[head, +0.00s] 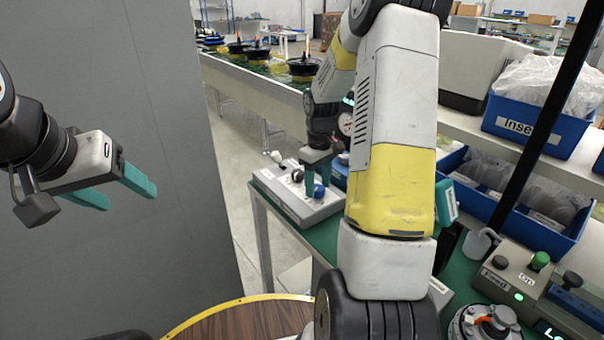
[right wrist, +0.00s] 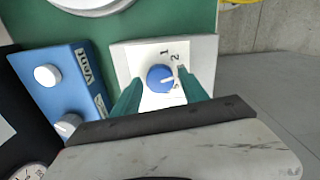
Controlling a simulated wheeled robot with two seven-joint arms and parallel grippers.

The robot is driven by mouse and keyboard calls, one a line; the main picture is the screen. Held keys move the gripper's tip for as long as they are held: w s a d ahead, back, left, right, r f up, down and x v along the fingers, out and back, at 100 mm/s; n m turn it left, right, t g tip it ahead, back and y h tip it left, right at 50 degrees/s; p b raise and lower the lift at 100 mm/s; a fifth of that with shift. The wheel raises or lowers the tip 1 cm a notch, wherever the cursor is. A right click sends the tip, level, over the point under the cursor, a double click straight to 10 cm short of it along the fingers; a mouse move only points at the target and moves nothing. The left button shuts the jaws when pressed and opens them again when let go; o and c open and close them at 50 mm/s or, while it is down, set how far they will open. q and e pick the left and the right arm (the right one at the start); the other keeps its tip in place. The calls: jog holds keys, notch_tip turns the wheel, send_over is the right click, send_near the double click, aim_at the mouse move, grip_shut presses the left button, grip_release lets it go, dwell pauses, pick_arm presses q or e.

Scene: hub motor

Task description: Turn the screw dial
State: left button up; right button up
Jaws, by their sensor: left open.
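The blue screw dial (right wrist: 160,78) sits on a white panel marked "1", "2" and a third mark I cannot read clearly. A small white pointer shows on its right side. In the head view the dial (head: 319,191) is on a light grey box (head: 322,212) at the table's near left corner. My right gripper (right wrist: 162,92) is open, its teal fingers on either side of the dial. A gap seems to show between dial and fingers; contact is unclear. In the head view my right arm partly covers this gripper (head: 314,182). My left gripper (head: 130,197) is open and empty at the left.
A blue box labelled "Vent" (right wrist: 68,90) with two white knobs stands beside the dial panel. A button box (head: 520,275) is at the right of the green table. Blue bins (head: 530,128) stand behind. A grey wall (head: 175,110) is near my left gripper.

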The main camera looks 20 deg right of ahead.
grip_shut()
